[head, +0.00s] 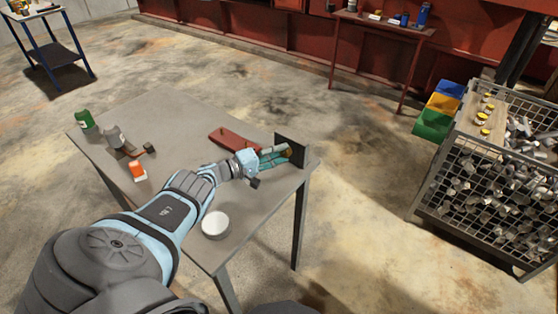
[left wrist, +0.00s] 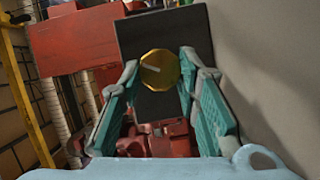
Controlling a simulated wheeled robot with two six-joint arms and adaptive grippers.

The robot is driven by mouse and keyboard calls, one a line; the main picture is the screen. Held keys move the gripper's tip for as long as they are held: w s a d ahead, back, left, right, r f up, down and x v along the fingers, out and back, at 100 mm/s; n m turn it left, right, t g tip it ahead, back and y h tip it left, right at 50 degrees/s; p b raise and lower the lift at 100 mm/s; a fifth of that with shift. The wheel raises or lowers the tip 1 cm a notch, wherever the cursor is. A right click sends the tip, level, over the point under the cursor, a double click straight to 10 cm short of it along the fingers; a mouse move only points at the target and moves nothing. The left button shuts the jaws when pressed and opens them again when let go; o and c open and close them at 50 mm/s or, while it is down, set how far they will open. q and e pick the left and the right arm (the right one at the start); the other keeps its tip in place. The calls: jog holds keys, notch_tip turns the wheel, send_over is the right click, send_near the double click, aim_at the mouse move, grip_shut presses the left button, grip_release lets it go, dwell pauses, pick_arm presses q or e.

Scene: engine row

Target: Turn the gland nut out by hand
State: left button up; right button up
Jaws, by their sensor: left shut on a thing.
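The gland nut (left wrist: 160,70) is a brass-coloured, many-sided nut with a pale mark on its face. It sits in front of a dark upright plate (left wrist: 192,32). My left gripper (left wrist: 160,82) has its teal-padded fingers on both sides of the nut and is shut on it. In the head view the nut (head: 288,152) is a small yellow spot, partly hidden by my left gripper (head: 283,155). The dark plate (head: 292,146) stands upright at the right end of the grey table. My right gripper is not in view.
On the grey table (head: 165,110) are a red board with pegs (head: 230,138), a white round tub (head: 215,224), an orange-and-white item (head: 138,171) and a green container (head: 85,120). A wire cage of metal parts (head: 490,180) stands at the right. Open floor lies between.

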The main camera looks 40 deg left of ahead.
pick_arm(q)
jog(key=shift+f+n+t+b, duration=0.25)
jog(key=shift+n+t+b, duration=0.25)
jog(key=shift+n+b, duration=0.5)
jog(key=shift+r+n+t+h+b, duration=0.1)
jog(key=shift+n+t+h+b, duration=0.3)
jog(key=shift+n, duration=0.6)
jog(key=o, duration=1.2)
jog(key=shift+w+d, duration=0.1)
jog(key=shift+w, duration=0.05)
jog(key=shift+c, duration=0.2)
